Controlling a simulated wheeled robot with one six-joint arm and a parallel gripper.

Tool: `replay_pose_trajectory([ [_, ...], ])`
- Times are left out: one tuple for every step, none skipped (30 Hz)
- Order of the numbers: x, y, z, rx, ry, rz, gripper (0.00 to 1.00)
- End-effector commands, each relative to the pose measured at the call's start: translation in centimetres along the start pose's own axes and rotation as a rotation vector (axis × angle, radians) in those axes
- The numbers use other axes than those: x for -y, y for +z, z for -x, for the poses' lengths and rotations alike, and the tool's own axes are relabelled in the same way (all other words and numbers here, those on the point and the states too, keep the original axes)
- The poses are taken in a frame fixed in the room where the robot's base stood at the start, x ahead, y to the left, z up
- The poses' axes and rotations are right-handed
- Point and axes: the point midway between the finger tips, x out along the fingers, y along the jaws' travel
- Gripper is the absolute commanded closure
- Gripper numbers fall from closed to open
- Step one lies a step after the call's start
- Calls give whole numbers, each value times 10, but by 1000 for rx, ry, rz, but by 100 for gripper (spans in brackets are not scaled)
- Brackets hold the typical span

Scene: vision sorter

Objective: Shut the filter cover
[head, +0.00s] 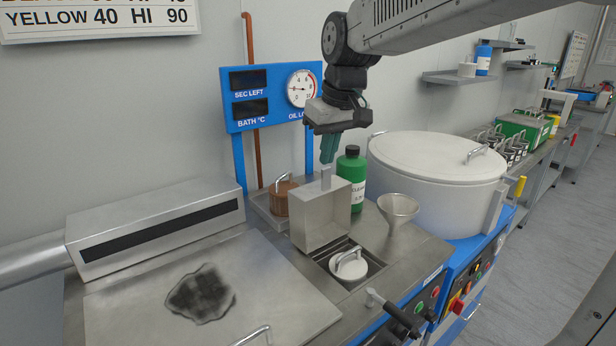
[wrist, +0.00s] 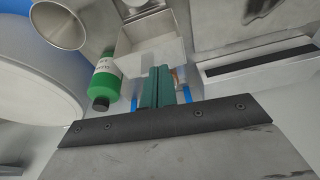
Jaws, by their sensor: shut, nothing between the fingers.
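The filter cover (head: 320,217), a box-shaped grey metal lid, stands open and upright at the back of a recess in the bench. A small tab rises from its top edge. The white filter (head: 348,267), with a metal handle, sits in the recess in front of it. My gripper (head: 327,161) is shut and empty, pointing down just above the tab; I cannot tell whether it touches. In the wrist view the shut green fingers (wrist: 158,72) lie against the view of the open cover (wrist: 150,42), over its near edge.
A green bottle (head: 352,180) stands close to the right of the cover, with a metal funnel (head: 398,210) and a large white lidded drum (head: 435,180) beyond. A brown basket (head: 282,199) is at the left. A black-gripped lever (head: 394,312) sticks out at the front.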

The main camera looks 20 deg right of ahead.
Motion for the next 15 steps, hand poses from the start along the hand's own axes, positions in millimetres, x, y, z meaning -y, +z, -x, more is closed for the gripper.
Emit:
replay_pose_trajectory([
  [-4,-26,-9,-8,-4,18,100],
  [-5,-39,-12,-15,-6,28,100],
  [-8,-54,-17,-22,-8,40,100],
  [-9,-64,-20,-28,-9,48,100],
  [-11,-72,-23,-33,-9,55,100],
  [-12,-82,-27,-39,-10,64,100],
  [-13,-88,-29,-43,-10,68,100],
  [-14,-92,-31,-45,-11,72,100],
  [-15,-97,-33,-48,-11,76,100],
  [-16,-100,-34,-50,-11,78,100],
  [-16,-102,-36,-51,-11,79,100],
  [-17,-103,-39,-51,-11,81,100],
  [-17,-104,-42,-52,-11,81,100],
  [-17,-104,-45,-52,-11,81,100],
  [-17,-104,-50,-51,-12,80,100],
])
